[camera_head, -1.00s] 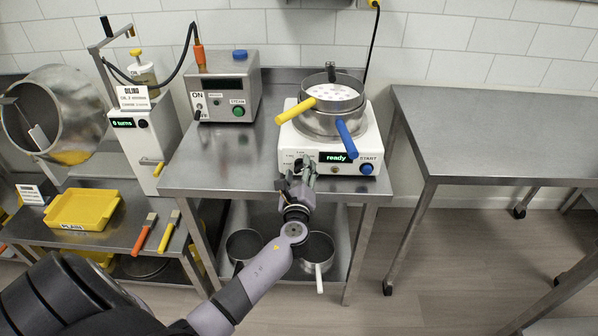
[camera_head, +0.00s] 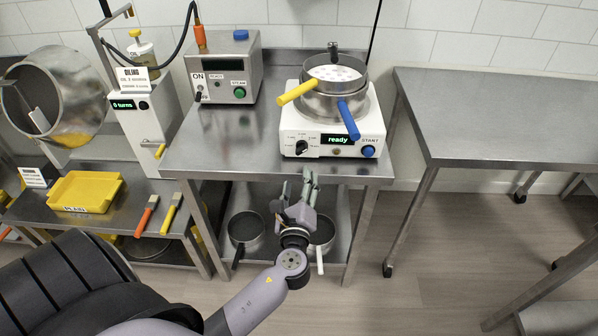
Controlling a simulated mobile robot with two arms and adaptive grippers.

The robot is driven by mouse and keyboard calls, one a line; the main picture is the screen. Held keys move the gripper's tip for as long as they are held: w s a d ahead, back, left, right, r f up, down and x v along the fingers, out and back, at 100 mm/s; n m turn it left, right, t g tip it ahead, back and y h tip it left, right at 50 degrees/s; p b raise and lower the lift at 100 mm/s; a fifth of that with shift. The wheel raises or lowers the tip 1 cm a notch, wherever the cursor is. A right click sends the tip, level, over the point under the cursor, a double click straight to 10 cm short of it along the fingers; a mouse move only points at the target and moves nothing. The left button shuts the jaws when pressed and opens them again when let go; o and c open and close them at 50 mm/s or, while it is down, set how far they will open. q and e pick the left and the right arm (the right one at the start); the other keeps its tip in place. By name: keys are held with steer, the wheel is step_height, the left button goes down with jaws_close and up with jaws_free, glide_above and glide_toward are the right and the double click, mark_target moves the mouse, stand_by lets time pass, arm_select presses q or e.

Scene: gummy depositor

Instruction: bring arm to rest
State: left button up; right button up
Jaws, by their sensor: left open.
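My left arm (camera_head: 268,298) comes in from the lower left. Its gripper (camera_head: 306,184) is open and empty in front of the steel table's (camera_head: 225,160) front edge, apart from the white machine (camera_head: 300,146). The machine's display reads "ready", with a black knob (camera_head: 302,147) at its left and a blue START button (camera_head: 368,151) at its right. A steel pot (camera_head: 325,103) with a yellow handle and a blue handle sits on it. My right gripper does not show.
A steam box (camera_head: 222,78) stands at the table's back left. Two pans (camera_head: 245,228) are on the shelf below. A yellow tray (camera_head: 85,190) and brushes (camera_head: 146,215) lie on the low left table. The right table (camera_head: 500,110) is bare.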

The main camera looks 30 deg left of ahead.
arm_select(q)
steer(key=shift+s+d, duration=0.15)
steer(key=shift+s, duration=0.05)
stand_by(0.4)
steer(key=s+d+f+n+g+h, duration=0.2)
steer(key=s+f+g, duration=0.15)
steer(key=f, duration=0.85)
steer(key=s+d+f+n+g+h, duration=0.1)
steer(key=s+f+n+g+h, duration=0.3)
steer(key=f, duration=0.7)
steer(key=s+d+f+n, duration=0.15)
steer(key=s+f, duration=0.35)
steer(key=f, duration=0.7)
steer(key=s+d+f+n+g+h, duration=0.1)
steer(key=s+f+n, duration=0.3)
steer(key=s, duration=0.6)
steer(key=s+d+f+n+g+h, duration=0.1)
steer(key=s+f+n+g, duration=0.2)
steer(key=s+f, duration=0.3)
steer(key=s+d+f+n+g+h, duration=0.1)
steer(key=s+f+n+g, duration=0.2)
steer(key=s, duration=1.1)
step_height(320, 180, down, 3)
steer(key=shift+d+f+n, duration=0.1)
steer(key=shift+d+n, duration=0.15)
steer(key=shift+n, duration=0.7)
